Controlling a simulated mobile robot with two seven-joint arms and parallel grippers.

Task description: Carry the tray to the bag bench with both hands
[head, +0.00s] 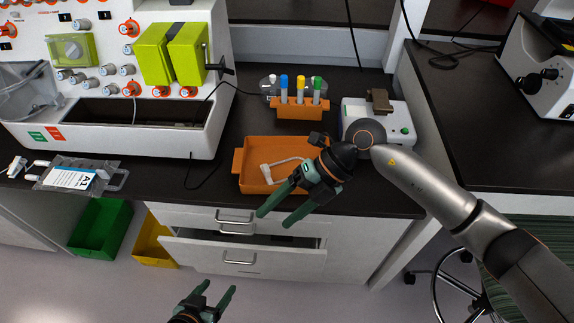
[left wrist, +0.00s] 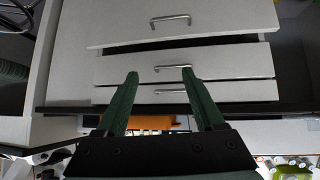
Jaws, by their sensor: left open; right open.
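The orange tray (head: 245,160) sits on the dark worktop, with a white looped item (head: 283,168) in it. A strip of the tray also shows between the fingers in the left wrist view (left wrist: 150,122). My right gripper (head: 274,218) is open and empty, in front of the tray's right part and partly hiding it in the head view. My left gripper (head: 219,288) is open and empty, low in front of the drawers and apart from the tray. I cannot tell which surface is the bag bench.
A drawer (head: 200,255) below the worktop stands partly open. A tube rack (head: 300,110) and a small white device (head: 400,118) are behind the tray. A labelled bag (head: 72,177) lies at left. Green (head: 100,228) and yellow (head: 150,240) bins stand below. Another dark bench (head: 480,125) is at right.

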